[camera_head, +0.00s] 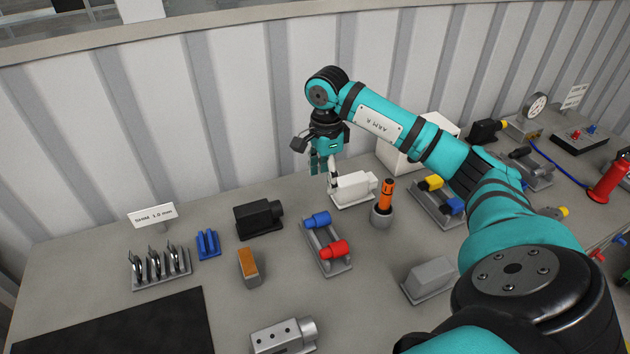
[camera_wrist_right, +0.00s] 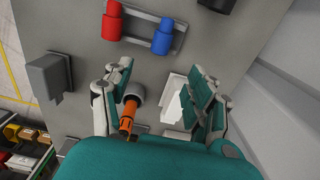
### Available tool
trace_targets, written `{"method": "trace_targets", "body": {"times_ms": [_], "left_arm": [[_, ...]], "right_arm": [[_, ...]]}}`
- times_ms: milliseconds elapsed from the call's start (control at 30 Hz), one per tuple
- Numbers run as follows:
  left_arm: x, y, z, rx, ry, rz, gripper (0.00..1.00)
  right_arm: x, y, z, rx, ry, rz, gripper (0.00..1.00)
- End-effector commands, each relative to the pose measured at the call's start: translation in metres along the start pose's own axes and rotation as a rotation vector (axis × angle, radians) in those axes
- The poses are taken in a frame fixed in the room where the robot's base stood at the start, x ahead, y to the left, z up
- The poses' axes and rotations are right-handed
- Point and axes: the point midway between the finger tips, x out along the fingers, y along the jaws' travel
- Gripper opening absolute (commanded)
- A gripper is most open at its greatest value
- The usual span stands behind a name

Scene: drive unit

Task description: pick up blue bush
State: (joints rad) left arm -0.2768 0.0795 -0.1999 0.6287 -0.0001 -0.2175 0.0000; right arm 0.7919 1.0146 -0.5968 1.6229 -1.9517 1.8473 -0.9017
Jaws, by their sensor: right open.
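A blue bush (camera_head: 317,220) lies at the far end of a small grey tray (camera_head: 325,247), with a red bush (camera_head: 333,249) at the near end. In the right wrist view the blue bush (camera_wrist_right: 162,38) and red bush (camera_wrist_right: 113,22) show ahead of the fingers. My right gripper (camera_head: 328,175) is open and empty, above the bench near a white block. It is apart from the blue bush, behind and slightly right of it. Its spread fingers (camera_wrist_right: 157,100) frame the view. Another blue piece (camera_head: 449,206) sits beside a yellow one in a second tray. My left gripper is not visible.
Near the right gripper stand a white block (camera_head: 354,187) and an orange-handled tool in a grey cup (camera_head: 381,217). A black block (camera_head: 258,219) is left of the tray. A corrugated wall (camera_head: 230,110) closes the back.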

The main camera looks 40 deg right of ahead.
Motion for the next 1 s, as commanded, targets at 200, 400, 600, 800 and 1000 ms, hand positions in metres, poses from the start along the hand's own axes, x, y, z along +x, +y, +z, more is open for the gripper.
{"method": "trace_targets", "body": {"times_ms": [200, 400, 600, 800, 1000], "left_arm": [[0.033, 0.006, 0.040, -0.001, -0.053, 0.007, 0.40], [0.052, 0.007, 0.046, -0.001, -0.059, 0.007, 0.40], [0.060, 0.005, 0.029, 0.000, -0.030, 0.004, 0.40], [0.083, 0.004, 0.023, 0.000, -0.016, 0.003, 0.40], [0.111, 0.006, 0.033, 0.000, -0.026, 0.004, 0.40]], "right_arm": [[0.035, 0.000, 0.000, 0.000, -0.001, 0.000, 0.58], [0.054, 0.000, 0.000, 0.000, -0.001, -0.001, 0.58], [0.064, 0.000, 0.000, 0.000, -0.001, 0.001, 0.58], [0.095, 0.001, 0.000, 0.000, -0.001, 0.002, 0.58], [0.133, 0.000, 0.000, 0.000, 0.001, 0.000, 0.58]]}}
